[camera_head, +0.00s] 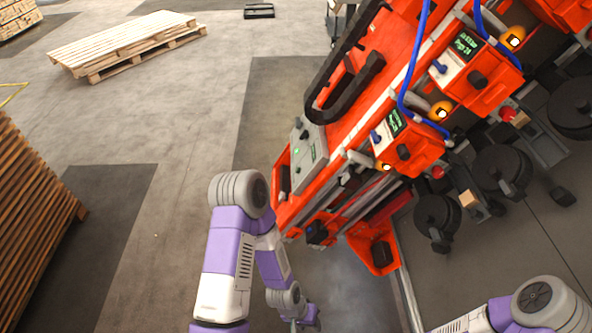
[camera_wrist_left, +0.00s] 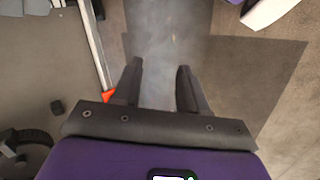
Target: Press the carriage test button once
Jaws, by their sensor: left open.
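A grey control box (camera_head: 308,157) with a small green light and small dark controls sits on the near end of the orange gantry (camera_head: 350,110). I cannot tell which control is the carriage test button. My left arm reaches in at the bottom centre, left of and below the box. My left gripper (camera_head: 305,325) is at the bottom edge, mostly cut off and apart from the box. In the left wrist view my left gripper (camera_wrist_left: 158,78) has its fingers apart over bare floor, with nothing between them. My right arm shows at bottom right; its gripper is out of view.
Orange modules (camera_head: 408,140) with small green screens, blue cables and dark round parts (camera_head: 437,215) line the gantry's right side. An orange bin (camera_head: 378,250) juts out low. Wooden pallets (camera_head: 125,45) lie at upper left, stacked wood at left. The floor between is clear.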

